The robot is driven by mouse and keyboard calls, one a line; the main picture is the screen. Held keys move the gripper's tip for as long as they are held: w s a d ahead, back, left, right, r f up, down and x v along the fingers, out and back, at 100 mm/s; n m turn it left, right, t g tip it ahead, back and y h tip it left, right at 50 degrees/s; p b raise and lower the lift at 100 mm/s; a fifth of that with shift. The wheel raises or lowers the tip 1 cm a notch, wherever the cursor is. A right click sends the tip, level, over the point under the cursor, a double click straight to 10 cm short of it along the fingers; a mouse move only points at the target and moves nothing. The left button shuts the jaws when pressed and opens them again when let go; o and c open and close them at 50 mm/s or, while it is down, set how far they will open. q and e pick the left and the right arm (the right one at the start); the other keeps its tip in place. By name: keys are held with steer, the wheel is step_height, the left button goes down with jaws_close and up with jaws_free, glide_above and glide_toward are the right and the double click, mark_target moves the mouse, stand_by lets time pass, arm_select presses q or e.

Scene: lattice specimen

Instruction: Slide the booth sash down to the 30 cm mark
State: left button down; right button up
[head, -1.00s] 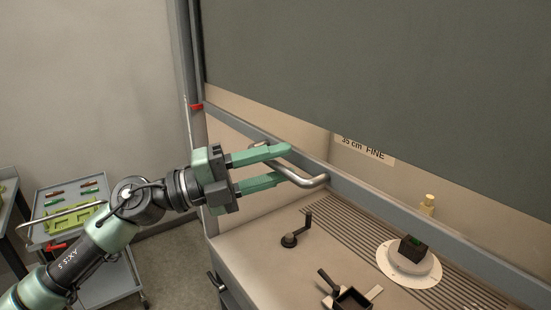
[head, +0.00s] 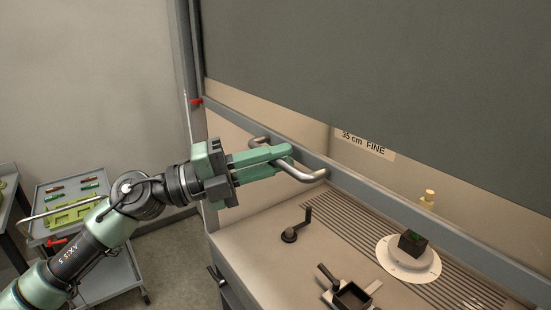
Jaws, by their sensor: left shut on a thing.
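The booth sash shows a dark grey panel (head: 380,70) on top and a blue-grey rail (head: 440,222) along the bottom. A bent metal handle (head: 308,174) sticks out from the rail. My left gripper (head: 285,160) is shut on this handle; its green fingers hide part of the bar. A label reading "35 cm FINE" (head: 366,145) shows between panel and rail. A red tab (head: 196,101) sits on the left post near the rail's end. I see no 30 cm mark. My right gripper is out of view.
Below the rail are a slatted vent (head: 345,237), a crank (head: 290,236), a black square dish (head: 352,295) and a dark block (head: 412,242) on a white round stand (head: 405,270). A tool cart (head: 75,188) is at left.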

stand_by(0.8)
arm_select(q)
steer(key=shift+f, duration=0.3)
step_height(320, 180, down, 20)
steer(key=b, duration=1.2)
steer(key=shift+r, duration=0.2)
steer(key=c, duration=1.4)
jaws_free()
steer(key=shift+r, duration=0.1)
